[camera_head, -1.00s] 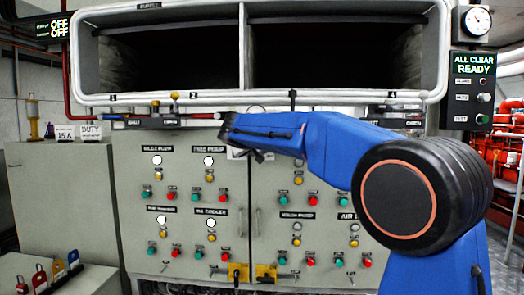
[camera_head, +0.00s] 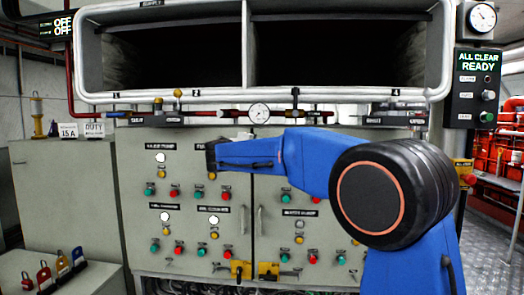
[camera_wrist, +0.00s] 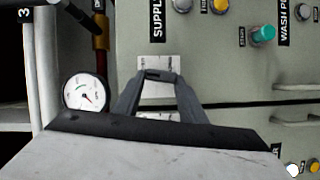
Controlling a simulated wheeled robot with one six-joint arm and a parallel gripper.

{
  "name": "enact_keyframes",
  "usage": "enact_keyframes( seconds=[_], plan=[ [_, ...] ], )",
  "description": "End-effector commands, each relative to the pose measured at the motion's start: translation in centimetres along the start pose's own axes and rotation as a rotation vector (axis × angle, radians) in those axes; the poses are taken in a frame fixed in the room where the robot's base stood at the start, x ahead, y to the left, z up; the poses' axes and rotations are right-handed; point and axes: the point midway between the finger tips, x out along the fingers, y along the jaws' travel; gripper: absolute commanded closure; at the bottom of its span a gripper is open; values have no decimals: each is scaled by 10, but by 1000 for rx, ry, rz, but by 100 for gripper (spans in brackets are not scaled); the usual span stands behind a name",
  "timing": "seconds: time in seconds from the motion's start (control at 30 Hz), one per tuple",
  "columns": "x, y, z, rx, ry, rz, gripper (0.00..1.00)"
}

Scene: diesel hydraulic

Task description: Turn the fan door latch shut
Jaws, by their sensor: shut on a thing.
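In the wrist view my gripper (camera_wrist: 160,76) has its two grey fingers drawn together at the tips, shut on a small dark piece that I take to be the fan door latch. The fingers cover most of it, so its angle cannot be told. A white plate (camera_wrist: 156,62) lies behind the tips, at the seam between the cabinet doors. In the head view my blue arm reaches across the cabinet front (camera_head: 135,215) and hides the fingers and the latch.
A round gauge (camera_head: 260,112) on a red pipe sits above the arm; it also shows in the wrist view (camera_wrist: 85,92). Buttons and lamps cover both doors, with door handles (camera_head: 259,220) at the seam. Dark open bays (camera_head: 345,58) are above. Padlocks (camera_head: 62,265) stand at lower left.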

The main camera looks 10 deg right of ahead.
Motion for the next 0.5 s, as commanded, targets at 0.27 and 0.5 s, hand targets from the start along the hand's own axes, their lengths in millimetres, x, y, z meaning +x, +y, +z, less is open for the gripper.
enact_keyframes(
  seconds=[0.27, 0.5],
  plan=[
    [0, -3, 0, -118, -1, 47, 85],
    [0, -4, 0, -155, 0, 63, 85]
  ],
)
